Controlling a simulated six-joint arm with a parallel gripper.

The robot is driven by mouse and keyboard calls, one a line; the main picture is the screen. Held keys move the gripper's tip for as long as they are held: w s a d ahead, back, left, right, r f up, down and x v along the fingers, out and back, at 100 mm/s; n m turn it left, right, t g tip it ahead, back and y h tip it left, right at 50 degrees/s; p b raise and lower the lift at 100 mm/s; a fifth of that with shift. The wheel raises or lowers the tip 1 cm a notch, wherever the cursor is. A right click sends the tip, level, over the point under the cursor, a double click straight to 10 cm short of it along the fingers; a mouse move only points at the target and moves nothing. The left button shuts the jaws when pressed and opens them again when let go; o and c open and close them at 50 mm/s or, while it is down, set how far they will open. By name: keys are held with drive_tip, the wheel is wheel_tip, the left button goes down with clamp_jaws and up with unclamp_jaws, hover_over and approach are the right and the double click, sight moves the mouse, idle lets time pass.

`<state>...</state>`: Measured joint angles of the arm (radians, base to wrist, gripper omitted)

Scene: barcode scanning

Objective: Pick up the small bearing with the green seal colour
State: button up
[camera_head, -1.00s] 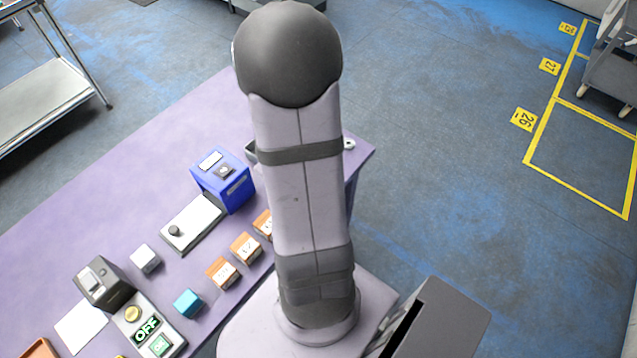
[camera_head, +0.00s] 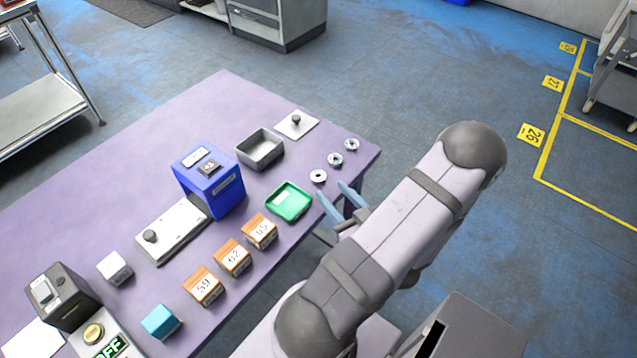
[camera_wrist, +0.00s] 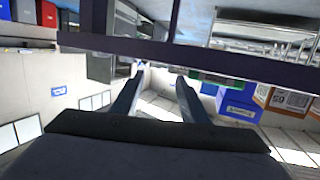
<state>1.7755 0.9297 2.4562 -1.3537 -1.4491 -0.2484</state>
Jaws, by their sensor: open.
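Three small ring-shaped bearings lie in a slanting row near the right corner of the purple table: a near one (camera_head: 318,177), a middle one (camera_head: 335,159) and a far one (camera_head: 351,144). They look silvery with dark centres; their seal colours are too small to tell. My gripper (camera_head: 332,192) is open and empty at the table's right edge, its bluish fingers pointing toward the near bearing, apart from it as far as I can tell. In the wrist view my gripper (camera_wrist: 155,88) has its fingers spread, with the table edge (camera_wrist: 190,58) crossing beyond them.
A green tray (camera_head: 289,201) sits left of my gripper. Behind it are a grey bin (camera_head: 260,147), a plate with a knob (camera_head: 297,124) and a blue box (camera_head: 212,188). Several orange numbered blocks (camera_head: 232,256) stand along the near edge. The table's right corner holds only the bearings.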

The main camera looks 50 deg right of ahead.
sight(319, 175)
drive_tip(key=shift+s, duration=0.15)
drive_tip(key=shift+w+d, duration=0.15)
drive_tip(key=shift+w, duration=0.4)
drive_tip(key=shift+p+x, duration=1)
drive_tip(key=shift+x, duration=2.15)
drive_tip(key=shift+d+f, duration=0.1)
drive_tip(key=shift+d, duration=0.05)
drive_tip(key=shift+s, duration=0.1)
drive_tip(key=c, duration=0.8)
